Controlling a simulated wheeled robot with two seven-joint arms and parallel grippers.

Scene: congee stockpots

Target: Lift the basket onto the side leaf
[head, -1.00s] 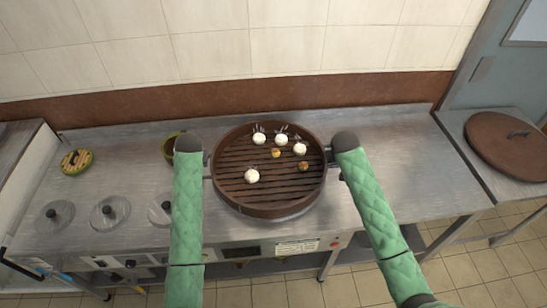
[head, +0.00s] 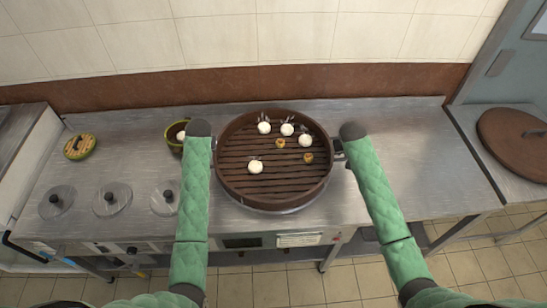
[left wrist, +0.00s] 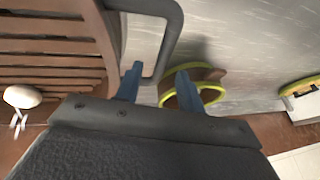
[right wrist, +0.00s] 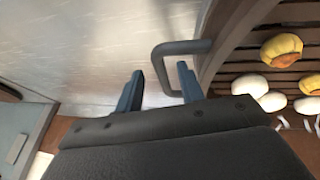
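The basket (head: 230,179), a round brown slatted steamer with white and yellow buns in it, sits level over the steel counter. Its left handle (left wrist: 168,50) is a dark loop in the left wrist view; its right handle (right wrist: 160,66) shows in the right wrist view. My left gripper (left wrist: 157,80) is open, its fingers on either side of the handle's outer bar. My right gripper (right wrist: 161,76) is open, likewise around the right handle's bar. I cannot tell how deep the bars sit between the fingers. In the head view, my wrists hide the fingertips.
Bare steel surface (head: 420,165) lies right of the basket. Beyond it, a large brown lid (head: 515,148) rests on another surface. A green-rimmed pot (head: 172,142) stands close behind my left gripper. Several glass lids (head: 111,201) and a yellow-green round item (head: 80,147) are at left.

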